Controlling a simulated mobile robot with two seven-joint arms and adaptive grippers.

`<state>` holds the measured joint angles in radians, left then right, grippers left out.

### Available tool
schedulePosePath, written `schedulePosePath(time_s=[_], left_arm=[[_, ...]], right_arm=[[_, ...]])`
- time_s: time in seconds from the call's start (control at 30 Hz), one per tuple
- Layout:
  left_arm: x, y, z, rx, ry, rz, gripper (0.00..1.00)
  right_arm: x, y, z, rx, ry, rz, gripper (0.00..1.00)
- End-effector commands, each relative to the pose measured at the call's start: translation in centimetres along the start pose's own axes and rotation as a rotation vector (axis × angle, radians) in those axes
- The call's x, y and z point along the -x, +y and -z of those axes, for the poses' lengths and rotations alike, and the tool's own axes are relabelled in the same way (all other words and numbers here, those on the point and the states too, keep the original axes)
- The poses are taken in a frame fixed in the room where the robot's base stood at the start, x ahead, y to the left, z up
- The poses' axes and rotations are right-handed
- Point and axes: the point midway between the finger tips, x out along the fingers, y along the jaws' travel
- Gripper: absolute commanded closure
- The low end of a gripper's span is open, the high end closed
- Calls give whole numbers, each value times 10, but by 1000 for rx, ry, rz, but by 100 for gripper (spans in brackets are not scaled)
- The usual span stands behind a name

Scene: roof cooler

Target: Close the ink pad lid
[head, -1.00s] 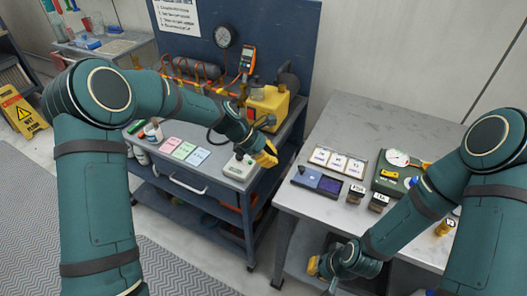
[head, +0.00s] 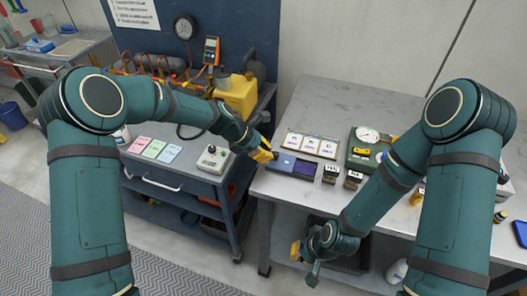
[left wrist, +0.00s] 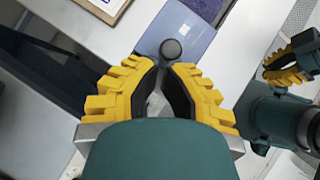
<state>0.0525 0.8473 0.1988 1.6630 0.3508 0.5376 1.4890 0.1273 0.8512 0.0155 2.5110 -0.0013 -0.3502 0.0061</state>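The ink pad (head: 304,170) lies on the right-hand grey table near its left front edge. Its blue-grey lid part (head: 284,163) is on the left, and the dark purple pad (head: 331,173) is uncovered on the right. In the left wrist view a dark round knob (left wrist: 171,49) stands against the blue surface (left wrist: 190,28). My left gripper (head: 268,155) is at the ink pad's left end. In the left wrist view its yellow fingertips (left wrist: 160,70) nearly meet just short of the knob, with nothing visibly between them. My right gripper (head: 303,260) hangs low before the table, apart from the pad.
Framed cards (head: 311,145) lie behind the ink pad, with two small stamps (head: 343,177) to its right. A green case with a gauge (head: 366,146) stands farther right. The blue workbench at left holds a grey control box (head: 213,158) and a yellow container (head: 238,97).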

Motion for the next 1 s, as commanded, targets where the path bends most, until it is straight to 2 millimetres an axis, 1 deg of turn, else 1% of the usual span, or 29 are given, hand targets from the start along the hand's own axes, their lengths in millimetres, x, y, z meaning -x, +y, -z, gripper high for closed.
schedulePosePath(time_s=[0.1,0.2,0.3,0.37,0.47,0.77,0.87,1.0], left_arm=[[-13,-13,-20,-5,-1,6,100],[-26,-23,-35,-5,0,6,100],[-35,-30,-46,-3,0,4,100],[-39,-33,-49,-3,0,3,100],[-42,-34,-51,0,0,1,100],[-42,-34,-50,0,0,1,100],[-39,-33,-49,0,0,1,100],[-27,-29,-42,1,0,1,100]], right_arm=[[7,-3,3,-2,5,-1,100],[12,-5,5,-3,10,-1,100],[15,-6,6,-4,14,-1,100],[16,-6,7,-5,15,-2,100],[16,-6,7,-5,16,-2,100],[16,-6,7,-5,16,-2,100],[17,-6,8,-5,17,-2,100],[22,-8,10,-6,21,-2,100]])
